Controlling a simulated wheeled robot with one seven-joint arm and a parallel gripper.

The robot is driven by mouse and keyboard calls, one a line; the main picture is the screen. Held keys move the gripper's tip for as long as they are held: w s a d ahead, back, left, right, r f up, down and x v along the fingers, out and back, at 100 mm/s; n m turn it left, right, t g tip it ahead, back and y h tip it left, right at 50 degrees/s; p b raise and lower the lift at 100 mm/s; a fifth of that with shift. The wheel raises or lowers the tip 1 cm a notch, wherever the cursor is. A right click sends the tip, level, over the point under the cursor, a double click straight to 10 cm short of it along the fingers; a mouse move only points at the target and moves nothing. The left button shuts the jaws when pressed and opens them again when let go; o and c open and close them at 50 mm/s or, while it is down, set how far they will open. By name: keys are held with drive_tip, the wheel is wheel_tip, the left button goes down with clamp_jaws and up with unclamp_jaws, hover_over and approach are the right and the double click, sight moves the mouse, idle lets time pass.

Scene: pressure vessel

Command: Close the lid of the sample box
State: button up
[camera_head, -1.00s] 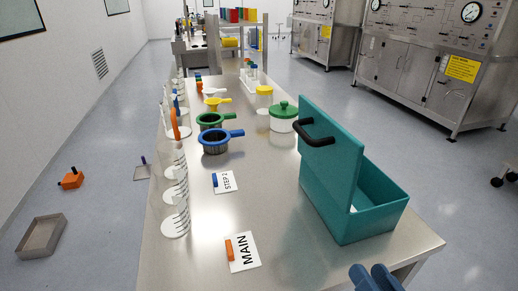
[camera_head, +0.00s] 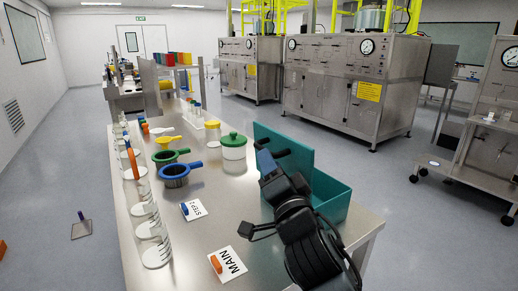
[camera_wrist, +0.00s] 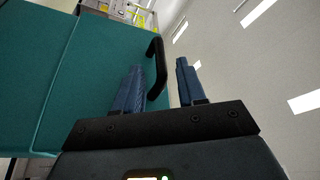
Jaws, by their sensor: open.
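The teal sample box (camera_head: 334,199) stands at the right end of the table, in the head view. Its teal lid (camera_head: 299,148) is open and stands upright; it fills the left of the wrist view (camera_wrist: 38,85). A black handle (camera_head: 282,153) sticks out from the lid's left face. My gripper (camera_head: 266,160), with blue fingers, is open at the lid's handle side. In the wrist view the handle (camera_wrist: 157,62) appears between the fingers (camera_wrist: 158,72), nearer the left one; I cannot tell if they touch. My arm hides part of the box's front.
To the left stand a green-lidded jar (camera_head: 234,155), blue (camera_head: 175,176) and green-rimmed (camera_head: 168,158) vessels with handles, and clear cylinders (camera_head: 153,238) along the edge. Flat cards marked MAIN (camera_head: 231,264) and STEP 2 (camera_head: 193,210) lie in front. The table between them is bare.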

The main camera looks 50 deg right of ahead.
drive_tip(key=p+x, duration=0.1)
drive_tip(key=x, duration=0.3)
drive_tip(key=shift+w+r+p, duration=0.1)
drive_tip(key=shift+r+p, duration=0.1)
drive_tip(key=shift+p, duration=0.2)
drive_tip(key=shift+w+d, duration=0.45)
drive_tip(key=shift+w, duration=0.15)
drive_tip(key=shift+c, duration=0.2)
clamp_jaws()
